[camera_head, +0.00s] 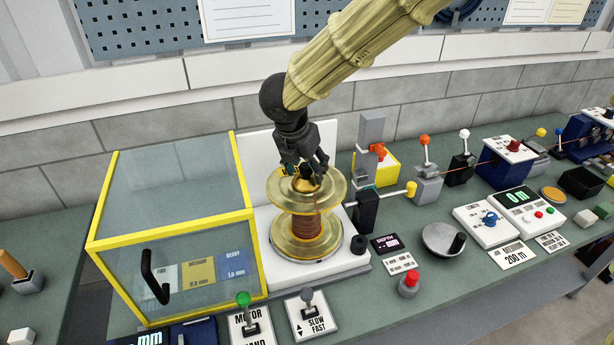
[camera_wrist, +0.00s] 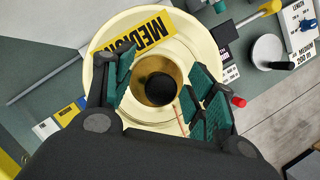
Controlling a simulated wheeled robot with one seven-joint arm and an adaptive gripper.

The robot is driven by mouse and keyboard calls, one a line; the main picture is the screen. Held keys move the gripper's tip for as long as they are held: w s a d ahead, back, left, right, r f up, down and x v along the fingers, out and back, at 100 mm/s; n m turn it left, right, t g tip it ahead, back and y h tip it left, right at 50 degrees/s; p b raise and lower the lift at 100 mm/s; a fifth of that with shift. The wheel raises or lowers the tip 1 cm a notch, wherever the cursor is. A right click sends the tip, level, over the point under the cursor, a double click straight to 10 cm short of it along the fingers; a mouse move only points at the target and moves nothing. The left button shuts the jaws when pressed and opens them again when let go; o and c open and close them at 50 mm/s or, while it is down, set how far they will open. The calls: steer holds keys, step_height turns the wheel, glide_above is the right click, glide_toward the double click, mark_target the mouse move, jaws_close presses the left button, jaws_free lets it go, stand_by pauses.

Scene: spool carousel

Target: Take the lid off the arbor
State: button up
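The lid is a brass disc with a black knob (camera_wrist: 160,88), at the centre of the spool in the wrist view. In the head view the brass of the lid (camera_head: 308,184) shows just under my fingers. The spool (camera_head: 305,231) has pale yellow flanges and copper wire, and stands upright on its white stand. Its top flange bears a yellow MEDIUM label (camera_wrist: 146,33). The arbor is hidden inside the spool and under the lid. My gripper (camera_head: 304,171) points down over the lid. In the wrist view its green-padded fingers stand either side of the knob, apart from it.
A yellow-framed glass cabinet (camera_head: 180,220) stands close on the left. Levers, a red button (camera_head: 411,278) and a crank wheel (camera_head: 443,240) stand on the green bench. The wall is behind.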

steer(key=shift+s+r, duration=0.25)
steer(key=shift+s, duration=0.1)
steer(key=c, duration=0.7)
jaws_close()
